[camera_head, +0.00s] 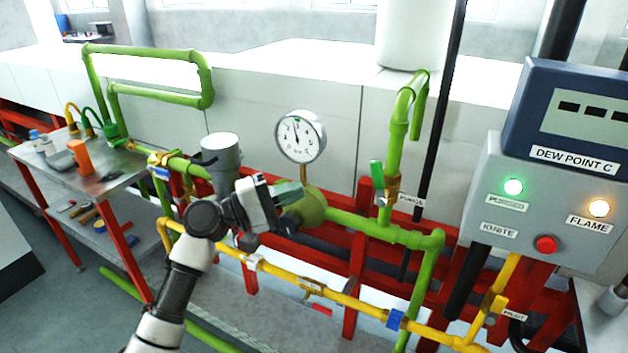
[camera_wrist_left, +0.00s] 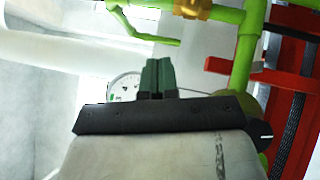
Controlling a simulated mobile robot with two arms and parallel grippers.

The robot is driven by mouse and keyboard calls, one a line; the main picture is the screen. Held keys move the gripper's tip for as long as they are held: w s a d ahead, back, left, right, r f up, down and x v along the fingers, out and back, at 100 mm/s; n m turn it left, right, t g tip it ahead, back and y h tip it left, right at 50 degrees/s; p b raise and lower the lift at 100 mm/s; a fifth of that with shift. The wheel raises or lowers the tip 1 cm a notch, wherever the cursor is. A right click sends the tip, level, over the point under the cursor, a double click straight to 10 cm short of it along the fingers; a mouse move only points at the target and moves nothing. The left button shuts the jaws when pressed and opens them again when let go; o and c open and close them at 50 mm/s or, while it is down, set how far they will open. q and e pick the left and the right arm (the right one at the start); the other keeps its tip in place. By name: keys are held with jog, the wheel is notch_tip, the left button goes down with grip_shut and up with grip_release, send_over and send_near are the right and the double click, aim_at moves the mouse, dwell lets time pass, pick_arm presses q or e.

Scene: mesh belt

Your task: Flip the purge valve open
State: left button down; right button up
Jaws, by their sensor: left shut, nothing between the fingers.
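The purge valve has a green lever (camera_head: 377,175) and a brass body (camera_head: 388,189) on the upright green pipe. The lever stands roughly upright beside the pipe, and a partly covered label (camera_head: 411,201) sits to its right. My left gripper (camera_head: 290,192) is shut and empty, left of the valve and below the gauge. Its closed fingers (camera_wrist_left: 158,75) show in the wrist view. My right gripper is not in view.
A pressure gauge (camera_head: 301,137) stands just above my left gripper. Yellow pipe (camera_head: 335,295) with smaller valves runs below. A control box (camera_head: 545,225) with lit green and amber lamps and a red button is at right. A steel table (camera_head: 125,165) with tools is at left.

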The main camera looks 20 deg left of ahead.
aim_at(372, 172)
pick_arm(q)
jog(key=s+d+p+x, duration=0.2)
jog(key=p+x, duration=0.3)
jog(key=x, duration=0.7)
jog(key=shift+p, duration=0.35)
jog(key=shift+a, duration=0.1)
jog(key=shift+r, duration=0.15)
jog(key=m+g+p, duration=0.1)
jog(key=d+r+m+y+p, duration=0.1)
jog(key=p, duration=0.1)
jog(key=shift+s+d+r+m+g+y+p, duration=0.1)
jog(key=shift+d+r+m+g+y+p, duration=0.1)
jog(key=shift+d+m+g+y+p, duration=0.15)
jog(key=shift+f, duration=0.1)
